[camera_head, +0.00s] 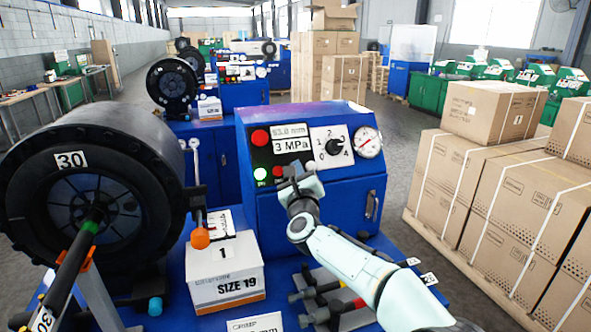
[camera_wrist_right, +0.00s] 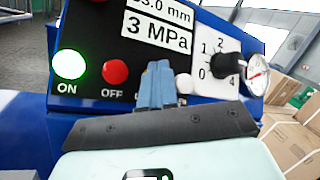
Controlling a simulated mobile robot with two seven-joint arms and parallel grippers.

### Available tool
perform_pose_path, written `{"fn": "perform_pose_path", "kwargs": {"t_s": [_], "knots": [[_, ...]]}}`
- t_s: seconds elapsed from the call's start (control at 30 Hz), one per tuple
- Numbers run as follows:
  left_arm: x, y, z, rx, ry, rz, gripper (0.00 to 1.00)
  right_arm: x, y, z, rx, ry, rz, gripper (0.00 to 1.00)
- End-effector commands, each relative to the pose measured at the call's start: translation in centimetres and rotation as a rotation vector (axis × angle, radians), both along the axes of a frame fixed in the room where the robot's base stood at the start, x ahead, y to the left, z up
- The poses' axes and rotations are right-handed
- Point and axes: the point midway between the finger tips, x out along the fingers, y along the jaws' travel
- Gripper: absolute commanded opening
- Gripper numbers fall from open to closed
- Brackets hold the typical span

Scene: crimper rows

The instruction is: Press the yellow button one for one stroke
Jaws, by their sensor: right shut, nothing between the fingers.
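The blue machine's control panel (camera_head: 290,146) faces me, with displays that read 53.0 mm and 3 MPa. I see no yellow button in either view; my right gripper covers part of the button row. My right gripper (camera_head: 297,170) is shut and empty in front of that row. In the right wrist view its fingers (camera_wrist_right: 155,85) stand between the red OFF button (camera_wrist_right: 115,72) and a pale round button (camera_wrist_right: 183,83). I cannot tell whether the fingertips touch the panel. The green ON button (camera_wrist_right: 69,64) is lit. My left gripper is not in view.
Right of the displays are a black knob (camera_head: 333,147) and a round gauge (camera_head: 368,142). A large red button (camera_head: 260,138) sits at the upper left. A black crimper head (camera_head: 85,190) and a SIZE 19 box (camera_head: 225,272) stand left. Cartons (camera_head: 500,200) fill the right.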

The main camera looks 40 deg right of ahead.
Motion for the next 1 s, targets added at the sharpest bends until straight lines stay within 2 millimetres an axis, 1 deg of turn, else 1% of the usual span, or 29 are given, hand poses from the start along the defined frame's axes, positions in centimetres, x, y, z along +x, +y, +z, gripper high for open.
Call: {"fn": "perform_pose_path", "kwargs": {"t_s": [0.37,0.73,1.0], "knots": [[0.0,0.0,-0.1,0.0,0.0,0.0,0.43,0.0,0.0,-0.1,0.001,0.001,0.0,0.0],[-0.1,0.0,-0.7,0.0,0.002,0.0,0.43,-1.3,0.4,0.8,0.0,0.0,0.0,0.0],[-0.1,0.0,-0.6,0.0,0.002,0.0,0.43,-1.3,0.4,0.9,0.0,0.001,0.001,0.0]]}}
